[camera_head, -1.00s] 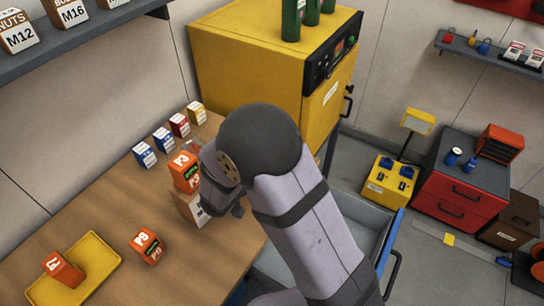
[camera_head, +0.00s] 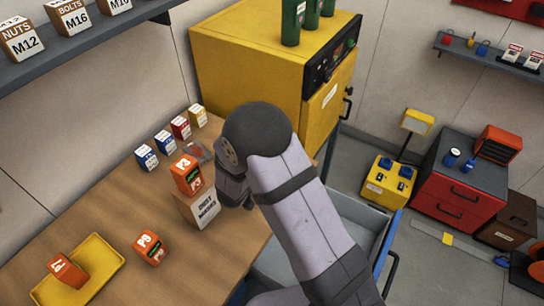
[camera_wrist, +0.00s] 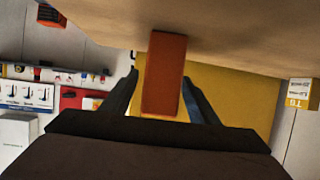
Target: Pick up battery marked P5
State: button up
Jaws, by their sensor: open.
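An orange battery (camera_head: 185,173) stands on a cardboard box (camera_head: 200,207) on the workbench; its mark looks like P3 or P5, too small to be sure. A second orange battery (camera_head: 149,248) stands on the bench, its mark unclear. A third (camera_head: 67,270) is in the yellow tray (camera_head: 97,262), mark unclear. My gripper (camera_head: 236,188) is just right of the box-top battery, apart from it, fingers partly hidden by my wrist. In the wrist view, an orange block (camera_wrist: 164,75) appears between the open fingers (camera_wrist: 160,84), with no visible contact.
A yellow cabinet (camera_head: 255,75) stands behind my arm. An open drawer (camera_head: 360,215) lies right of the bench.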

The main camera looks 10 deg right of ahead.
jog(key=shift+x, duration=1)
jog(key=shift+r, duration=0.1)
grip_shut()
jog(key=shift+r, duration=0.15)
notch_tip(320, 180, up, 10)
jog(key=shift+b, duration=0.35)
